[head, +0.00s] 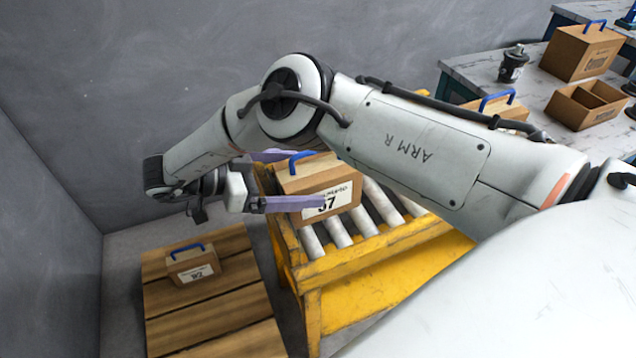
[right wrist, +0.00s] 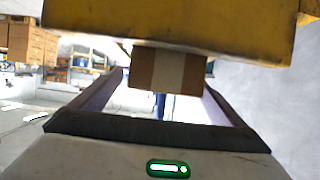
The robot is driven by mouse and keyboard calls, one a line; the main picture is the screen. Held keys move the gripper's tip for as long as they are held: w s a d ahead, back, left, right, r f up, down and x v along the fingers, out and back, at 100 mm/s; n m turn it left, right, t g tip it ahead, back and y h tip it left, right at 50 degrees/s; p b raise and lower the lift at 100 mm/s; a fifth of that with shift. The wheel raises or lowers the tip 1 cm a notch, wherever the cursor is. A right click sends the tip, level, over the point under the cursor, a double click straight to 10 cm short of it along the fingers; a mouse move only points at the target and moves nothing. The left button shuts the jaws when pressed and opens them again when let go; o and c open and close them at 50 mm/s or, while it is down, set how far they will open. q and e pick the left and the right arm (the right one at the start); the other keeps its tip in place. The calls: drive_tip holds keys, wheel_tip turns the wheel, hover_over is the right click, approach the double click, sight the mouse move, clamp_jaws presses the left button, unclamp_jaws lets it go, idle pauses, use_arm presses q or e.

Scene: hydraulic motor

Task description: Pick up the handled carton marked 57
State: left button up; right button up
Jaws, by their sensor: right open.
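The carton marked 57 (head: 318,184) is a brown box with a white label and a blue handle on top. It sits on the yellow roller stand in the head view. My right gripper (head: 322,179) is open, its lilac fingers reaching in from the left, one across the label side and one at the far side. In the right wrist view, which looks upside down, the carton (right wrist: 168,70) shows between the open fingers, with its blue handle (right wrist: 164,106) hanging below it. I cannot tell whether the fingers touch it. My left gripper is not in view.
The roller stand (head: 375,250) has bare rollers right of the carton. A smaller carton marked with another number (head: 194,266) sits on a wooden pallet (head: 215,316) at lower left. Benches at upper right hold another handled carton (head: 582,50), an open box (head: 588,106) and a dark part (head: 513,64).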

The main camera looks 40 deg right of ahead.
sight(318, 170)
drive_tip(key=x, duration=0.2)
drive_tip(key=r+x, duration=0.1)
drive_tip(key=x, duration=0.1)
drive_tip(key=shift+w+d+f+p, duration=0.15)
drive_tip(key=shift+d+p, duration=0.2)
drive_tip(key=shift+d, duration=0.15)
drive_tip(key=shift+d+f, duration=0.15)
drive_tip(key=shift+d, duration=0.1)
drive_tip(key=shift+c, duration=0.5)
drive_tip(key=c, duration=1.8)
drive_tip(key=shift+c, duration=1.3)
drive_tip(key=shift+r, duration=0.25)
